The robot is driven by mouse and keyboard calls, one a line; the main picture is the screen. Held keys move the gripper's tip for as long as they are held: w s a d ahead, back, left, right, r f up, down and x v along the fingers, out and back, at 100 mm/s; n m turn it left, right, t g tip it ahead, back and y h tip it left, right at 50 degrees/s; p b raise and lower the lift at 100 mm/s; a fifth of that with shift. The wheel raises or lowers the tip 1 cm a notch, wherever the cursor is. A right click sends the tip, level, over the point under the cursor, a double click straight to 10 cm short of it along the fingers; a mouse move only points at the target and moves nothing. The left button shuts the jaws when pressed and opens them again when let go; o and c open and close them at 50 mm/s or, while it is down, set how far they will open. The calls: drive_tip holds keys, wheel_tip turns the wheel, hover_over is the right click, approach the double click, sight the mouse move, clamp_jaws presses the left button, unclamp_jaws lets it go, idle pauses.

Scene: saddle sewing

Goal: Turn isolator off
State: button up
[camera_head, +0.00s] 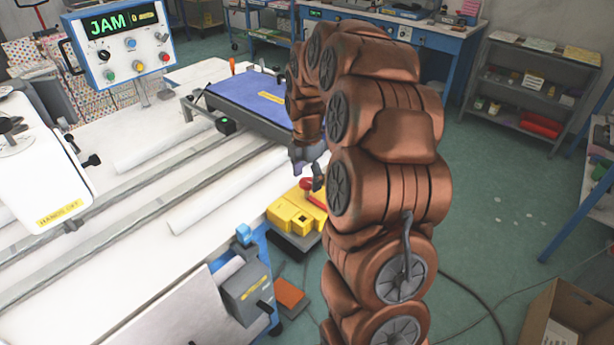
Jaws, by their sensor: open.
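A yellow box with a red handle, which looks like the isolator (291,217), sits beside the right edge of the white table. Its red handle (313,196) is on top, partly hidden by my arm. My gripper (317,178) hangs down just above the red handle, close to it. Its dark fingers are small and partly hidden, and I cannot tell whether they touch the handle. The gripper is open. The exact angle of the handle is hard to see.
A control panel (118,43) showing JAM stands at the back left. A white sewing head (40,165) is at the left on the white table (120,255). A blue-topped unit (250,97) lies behind my gripper. A grey box with a lever (247,292) is in front.

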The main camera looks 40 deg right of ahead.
drive_tip(key=shift+f, duration=0.45)
clamp_jaws()
idle(0.4)
